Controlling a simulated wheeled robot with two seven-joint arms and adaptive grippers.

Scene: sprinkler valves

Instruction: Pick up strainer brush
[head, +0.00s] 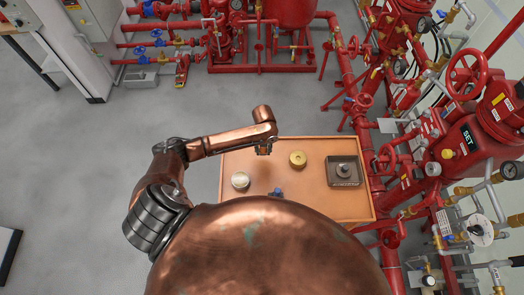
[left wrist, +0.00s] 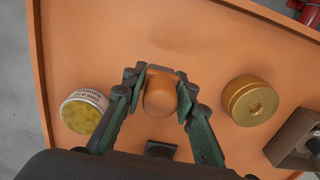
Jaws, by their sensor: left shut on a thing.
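My left gripper (head: 263,149) is above the orange tray, left of its middle in the head view. In the left wrist view its green fingers (left wrist: 162,98) are shut on an orange-brown piece with a rounded end (left wrist: 159,94), which I take to be the strainer brush. No bristles show, and the fingers cover its sides. In the head view the held piece is too small to make out. I cannot tell whether it is clear of the tray. My right gripper is not in view.
The orange tray (head: 224,160) also holds a grease tin (head: 240,180), a brass disc (head: 297,159), a grey box with a knob (head: 343,172) and a small blue thing (head: 277,192). Red pipes and valves (head: 390,158) stand close at right and behind. Grey floor lies left.

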